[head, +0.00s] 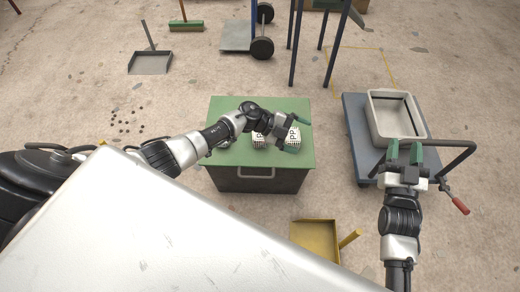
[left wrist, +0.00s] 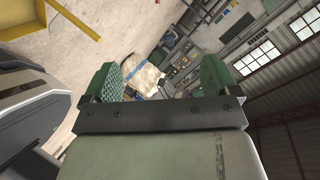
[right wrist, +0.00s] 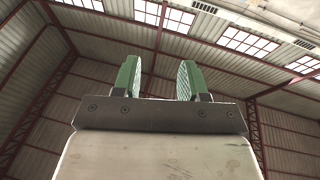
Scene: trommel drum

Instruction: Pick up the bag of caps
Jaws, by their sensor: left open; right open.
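A white item with black "PP" lettering (head: 294,133), which looks like the bag of caps, is over the green top of a box (head: 230,110). A second white patch with dark marks (head: 259,141) shows to its left; my left gripper partly covers them, and I cannot tell whether they are one bag or two. My left gripper (head: 298,134) is open, with its green fingers on either side of the lettered part in the picture. Contact is not clear. My right gripper (head: 405,152) is open and empty, by the blue cart (head: 365,160).
A yellow dustpan (head: 315,236) lies in front of the box. A grey dustpan (head: 150,62) and small dark bits (head: 126,122) lie on the floor at left.

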